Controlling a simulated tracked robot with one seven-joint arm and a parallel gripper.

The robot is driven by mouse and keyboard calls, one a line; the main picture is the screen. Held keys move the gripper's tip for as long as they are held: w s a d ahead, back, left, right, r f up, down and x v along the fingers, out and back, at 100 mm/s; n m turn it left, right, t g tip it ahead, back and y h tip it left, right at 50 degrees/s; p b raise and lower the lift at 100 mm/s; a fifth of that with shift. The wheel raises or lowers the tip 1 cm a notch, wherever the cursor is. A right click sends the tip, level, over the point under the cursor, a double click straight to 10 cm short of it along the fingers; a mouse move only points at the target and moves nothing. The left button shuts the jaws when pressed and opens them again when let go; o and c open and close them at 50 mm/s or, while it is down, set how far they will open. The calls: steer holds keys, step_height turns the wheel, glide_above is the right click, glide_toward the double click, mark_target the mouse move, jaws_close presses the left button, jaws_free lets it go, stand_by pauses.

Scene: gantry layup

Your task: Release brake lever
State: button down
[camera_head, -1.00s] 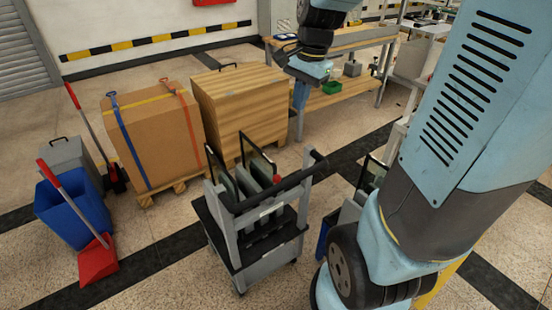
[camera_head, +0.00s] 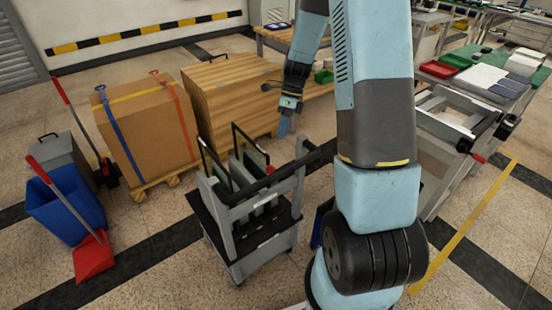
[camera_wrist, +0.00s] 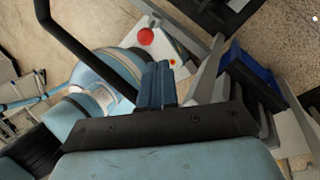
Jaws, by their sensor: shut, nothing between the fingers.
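The brake lever shows as a round red knob (camera_wrist: 145,36) in the wrist view, beside a grey plate with a small yellow and red label (camera_wrist: 178,60). In the head view the red knob (camera_head: 270,169) is small, near the black handle of a grey cart (camera_head: 240,262). My gripper (camera_head: 284,130) points down above and behind the cart handle. In the wrist view its two blue fingers (camera_wrist: 157,72) are together and empty, close below the knob in the picture and apart from it. The lever's shaft is not clear.
The cart's black push bar (camera_wrist: 70,38) crosses the wrist view's left side. Dark panels (camera_head: 250,152) stand upright in the cart. A wooden crate (camera_head: 235,95) and a strapped cardboard box (camera_head: 150,130) stand behind it. A blue bin (camera_wrist: 255,72) lies right in the wrist view.

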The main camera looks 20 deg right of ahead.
steer(key=shift+f, duration=0.2)
steer(key=x, duration=1)
steer(key=shift+d+r, duration=0.1)
stand_by(0.5)
